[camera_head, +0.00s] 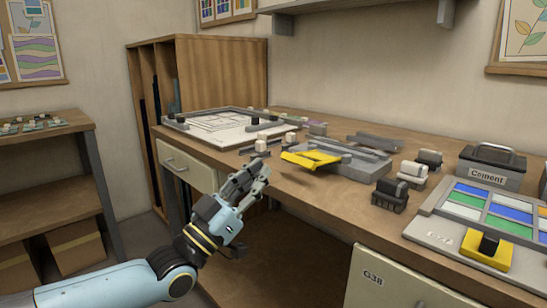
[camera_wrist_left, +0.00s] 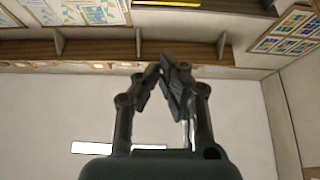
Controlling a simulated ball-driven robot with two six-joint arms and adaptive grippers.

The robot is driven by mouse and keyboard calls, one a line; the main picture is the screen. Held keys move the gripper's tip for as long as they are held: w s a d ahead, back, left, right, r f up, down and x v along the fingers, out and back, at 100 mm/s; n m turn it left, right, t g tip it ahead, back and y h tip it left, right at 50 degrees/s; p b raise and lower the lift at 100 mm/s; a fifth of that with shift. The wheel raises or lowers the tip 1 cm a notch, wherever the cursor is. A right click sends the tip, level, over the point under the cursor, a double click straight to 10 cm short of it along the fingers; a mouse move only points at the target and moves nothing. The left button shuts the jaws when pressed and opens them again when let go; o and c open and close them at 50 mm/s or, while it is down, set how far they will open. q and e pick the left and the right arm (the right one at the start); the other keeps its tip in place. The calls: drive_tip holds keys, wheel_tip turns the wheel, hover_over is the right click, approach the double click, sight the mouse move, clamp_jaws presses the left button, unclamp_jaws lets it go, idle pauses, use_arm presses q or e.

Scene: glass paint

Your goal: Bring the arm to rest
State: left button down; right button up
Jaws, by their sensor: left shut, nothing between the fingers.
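My left arm comes in from the lower left in the head view. My left gripper (camera_head: 256,172) is raised in front of the workbench's front edge, near the drawer. Its fingers point up and to the right. In the left wrist view the fingertips of the left gripper (camera_wrist_left: 168,72) meet with nothing between them, against a pale wall and a shelf. My right gripper is not in view.
The wooden workbench (camera_head: 325,205) holds a white framed board (camera_head: 225,126), a grey tray (camera_head: 355,165) with a yellow piece (camera_head: 311,159), dark blocks (camera_head: 390,195), a Cement box (camera_head: 491,168) and a colored glass panel (camera_head: 490,208). A low shelf (camera_head: 40,142) stands left. Open floor lies between.

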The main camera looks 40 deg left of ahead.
use_arm(q)
drive_tip(key=shift+s+f, duration=0.3)
drive_tip(key=shift+s, duration=0.1)
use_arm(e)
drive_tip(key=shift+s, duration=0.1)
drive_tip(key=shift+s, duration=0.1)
